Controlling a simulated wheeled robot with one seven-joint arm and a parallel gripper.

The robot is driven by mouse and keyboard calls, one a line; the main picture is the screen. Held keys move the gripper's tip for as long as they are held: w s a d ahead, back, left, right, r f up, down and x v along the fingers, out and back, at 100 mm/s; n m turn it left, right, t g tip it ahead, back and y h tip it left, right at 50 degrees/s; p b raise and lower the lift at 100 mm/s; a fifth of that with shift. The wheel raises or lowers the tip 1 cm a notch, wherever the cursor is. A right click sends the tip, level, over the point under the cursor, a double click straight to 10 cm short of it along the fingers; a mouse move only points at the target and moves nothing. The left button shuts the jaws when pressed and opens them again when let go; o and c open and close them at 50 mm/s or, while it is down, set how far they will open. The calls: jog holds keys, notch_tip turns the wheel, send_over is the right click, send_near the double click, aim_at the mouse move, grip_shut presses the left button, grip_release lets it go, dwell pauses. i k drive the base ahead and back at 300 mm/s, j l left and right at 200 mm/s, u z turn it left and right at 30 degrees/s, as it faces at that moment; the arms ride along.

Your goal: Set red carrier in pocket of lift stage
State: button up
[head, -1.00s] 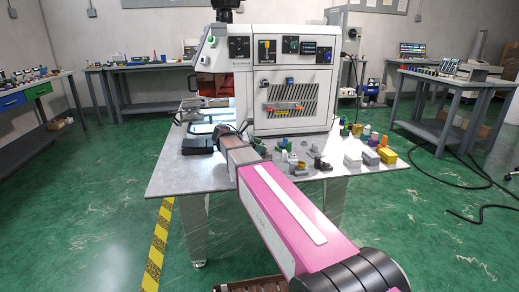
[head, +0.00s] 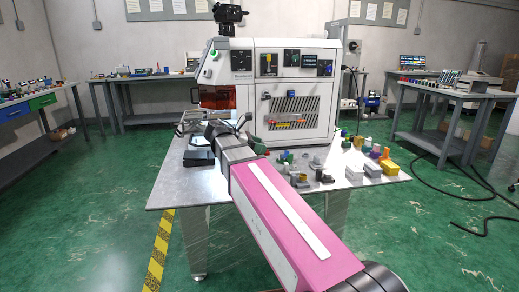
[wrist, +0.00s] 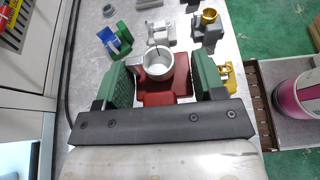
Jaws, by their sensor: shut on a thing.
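The red carrier (wrist: 181,88), with a white round cup (wrist: 159,62) on it, sits between the green finger pads of my gripper (wrist: 163,80) in the wrist view. My gripper is shut on it. In the head view, my arm reaches over the left part of the metal table, in front of the white machine (head: 262,75). My arm hides much of the gripper there, and the carrier cannot be made out. I cannot pick out the lift stage or its pocket in either view.
The table (head: 180,188) holds several small fixtures to the right of my arm. Wrist view: a blue and green part (wrist: 115,40), a grey part (wrist: 160,33) and a gold cup (wrist: 209,16) stand beyond the carrier. A dark flat box (head: 198,158) lies left of my arm.

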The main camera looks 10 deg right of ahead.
aim_at(194, 120)
jog(key=i+j+z, duration=0.15)
jog(key=j, duration=0.45)
jog(key=i+j+z, duration=0.15)
jog(key=j, duration=0.5)
jog(key=i+j+z, duration=0.15)
jog(key=j, duration=0.55)
jog(key=i+j+z, duration=0.15)
jog(key=j, duration=0.55)
jog(key=i+j+z, duration=0.15)
jog(key=j, duration=0.55)
